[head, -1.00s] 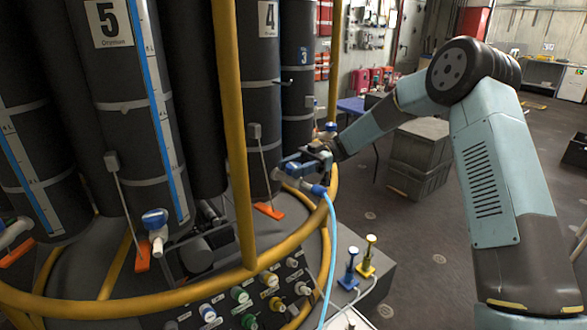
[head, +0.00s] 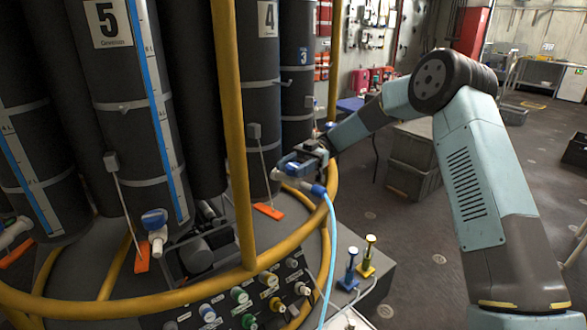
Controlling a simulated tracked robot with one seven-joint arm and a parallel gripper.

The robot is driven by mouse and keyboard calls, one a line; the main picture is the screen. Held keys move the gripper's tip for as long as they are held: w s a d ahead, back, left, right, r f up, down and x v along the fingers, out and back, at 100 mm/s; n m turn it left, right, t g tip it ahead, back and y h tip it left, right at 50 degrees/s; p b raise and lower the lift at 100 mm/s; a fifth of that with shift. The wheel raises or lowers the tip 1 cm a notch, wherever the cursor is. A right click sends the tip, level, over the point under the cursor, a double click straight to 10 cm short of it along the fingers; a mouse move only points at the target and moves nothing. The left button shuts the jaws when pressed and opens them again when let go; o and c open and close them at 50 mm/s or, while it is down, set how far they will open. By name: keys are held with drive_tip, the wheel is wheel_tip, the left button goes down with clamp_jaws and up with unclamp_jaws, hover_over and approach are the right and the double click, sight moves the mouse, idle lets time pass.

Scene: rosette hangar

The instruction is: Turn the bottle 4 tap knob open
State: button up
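Bottle 4 (head: 259,95) is a tall dark cylinder with a white "4" label, just right of the yellow post. My gripper (head: 284,170) is at the foot of bottle 4, by its tap. The blue tap knob (head: 290,167) shows only partly there; my gripper overlaps it, and I cannot tell whether the fingers touch or hold it. A blue fitting (head: 318,190) with a light blue hose hangs just below my gripper. The fingers are too small and covered to tell their opening.
A yellow rail (head: 150,303) and upright yellow post (head: 232,130) stand before the bottles. Bottle 5 (head: 118,100) has its own blue-knobbed tap (head: 155,219). A panel of coloured connectors (head: 240,305) is below. Grey crates (head: 412,160) stand behind my arm.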

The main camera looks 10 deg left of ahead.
drive_tip(key=shift+o, duration=1.4)
drive_tip(key=v, duration=1.4)
